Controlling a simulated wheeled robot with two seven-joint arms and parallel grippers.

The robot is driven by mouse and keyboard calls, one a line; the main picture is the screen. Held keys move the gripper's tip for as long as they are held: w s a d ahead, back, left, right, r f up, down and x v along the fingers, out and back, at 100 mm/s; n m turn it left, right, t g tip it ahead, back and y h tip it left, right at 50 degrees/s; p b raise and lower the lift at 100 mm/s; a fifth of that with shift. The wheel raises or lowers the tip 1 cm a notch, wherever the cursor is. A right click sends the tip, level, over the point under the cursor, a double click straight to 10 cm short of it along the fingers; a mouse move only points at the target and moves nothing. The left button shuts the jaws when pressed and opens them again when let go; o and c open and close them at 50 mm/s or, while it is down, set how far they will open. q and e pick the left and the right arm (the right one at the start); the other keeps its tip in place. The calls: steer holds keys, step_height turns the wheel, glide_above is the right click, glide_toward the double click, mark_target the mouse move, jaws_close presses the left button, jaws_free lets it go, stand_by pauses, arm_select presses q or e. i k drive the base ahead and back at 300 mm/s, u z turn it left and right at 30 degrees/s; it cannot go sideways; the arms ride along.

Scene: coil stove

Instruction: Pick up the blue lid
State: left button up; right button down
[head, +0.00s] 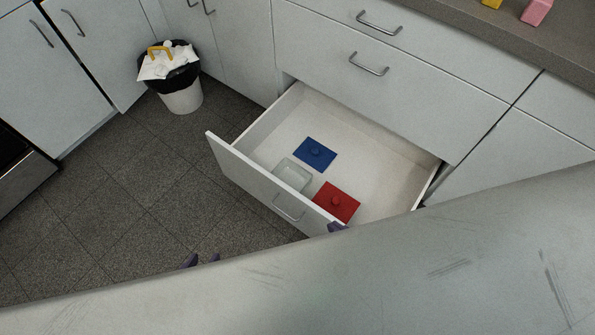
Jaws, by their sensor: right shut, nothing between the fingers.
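The blue lid (315,153), a flat square with a round knob, lies on the floor of the open drawer (382,165), toward its back left. My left gripper (202,261) shows only its dark purple fingertips, apart with a gap between them, left of the drawer and away from the lid. My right gripper (337,227) shows its fingertips together at the drawer's front edge, just below the red lid and apart from the blue lid. The rest of both grippers is hidden behind the pale surface in the foreground.
In the drawer, a clear glass container (292,175) and a red lid (336,202) lie near the blue lid. A large pale scratched surface (400,285) fills the lower foreground. A trash bin (183,98) stands at the upper left. The tiled floor (130,195) left of the drawer is clear.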

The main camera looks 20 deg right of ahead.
mark_target(315, 153)
steer(key=u, duration=0.5)
steer(key=k, duration=0.6)
steer(key=u, duration=0.8)
steer(key=i, duration=1.7)
steer(key=z, duration=1.25)
steer(key=i, duration=0.9)
steer(key=z, duration=0.8)
